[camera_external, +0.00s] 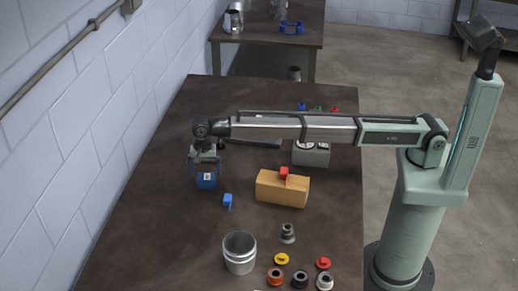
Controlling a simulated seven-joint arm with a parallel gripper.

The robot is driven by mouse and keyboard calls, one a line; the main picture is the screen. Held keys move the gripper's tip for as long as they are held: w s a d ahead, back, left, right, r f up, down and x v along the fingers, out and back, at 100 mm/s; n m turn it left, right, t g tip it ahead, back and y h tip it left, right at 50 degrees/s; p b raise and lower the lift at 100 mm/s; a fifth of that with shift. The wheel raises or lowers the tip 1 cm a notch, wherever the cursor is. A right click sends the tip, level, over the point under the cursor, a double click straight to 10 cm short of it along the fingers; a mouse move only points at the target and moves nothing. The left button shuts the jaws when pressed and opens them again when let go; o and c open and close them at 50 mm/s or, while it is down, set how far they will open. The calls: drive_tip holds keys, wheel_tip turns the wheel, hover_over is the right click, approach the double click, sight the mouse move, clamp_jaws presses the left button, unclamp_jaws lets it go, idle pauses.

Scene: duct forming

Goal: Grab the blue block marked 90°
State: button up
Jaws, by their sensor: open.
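A blue block (207,181) with a small white label stands on the dark table at the left, near the wall side. The label is too small to read in this view. My gripper (204,164) points down directly over this block, with its fingers open near the block's top. I cannot tell whether the fingers touch the block or how far they reach down its sides. A smaller blue piece (228,200) lies just to the right and nearer the camera.
A wooden block (282,189) with a red piece on it stands right of centre. A metal cup (239,254) and several small fittings, including a yellow one (281,259), are at the front. A grey box (311,155) sits behind, beneath my arm. The table's left-front area is clear.

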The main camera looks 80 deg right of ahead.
sight(206, 177)
wheel_tip(206, 177, down, 4)
drive_tip(key=shift+s+f, duration=0.1)
drive_tip(key=shift+c, duration=0.2)
drive_tip(key=c, duration=1.1)
